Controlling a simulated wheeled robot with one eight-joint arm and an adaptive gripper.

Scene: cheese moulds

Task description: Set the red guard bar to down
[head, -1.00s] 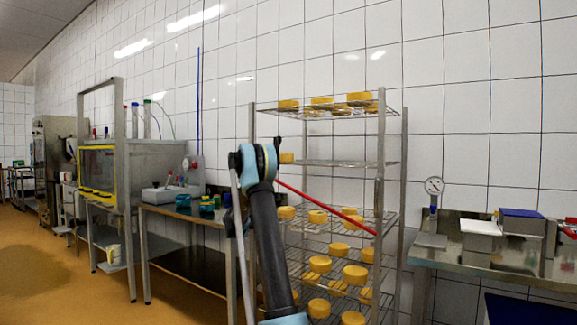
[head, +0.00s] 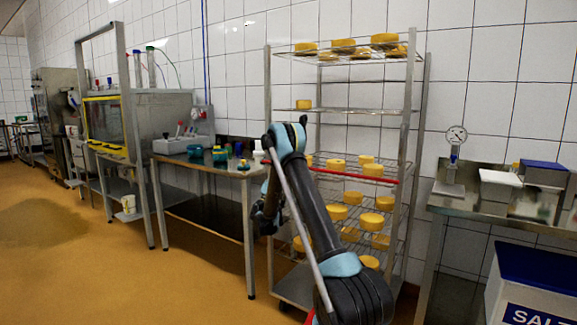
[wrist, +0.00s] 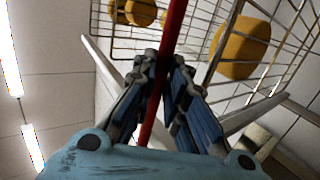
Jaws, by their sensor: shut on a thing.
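The red guard bar (head: 352,176) runs across the front of the wire rack (head: 412,110), close along the edge of a middle shelf. In the head view my gripper (head: 264,212) is a dark shape at the rack's left side, mostly covered by my arm.
Yellow cheeses (head: 372,221) stand on several rack shelves. A steel table (head: 200,171) with small jars is left of the rack. A bench (head: 470,206) with a gauge (head: 455,150) and a salt bin (head: 535,285) are at the right. Open floor lies at the left.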

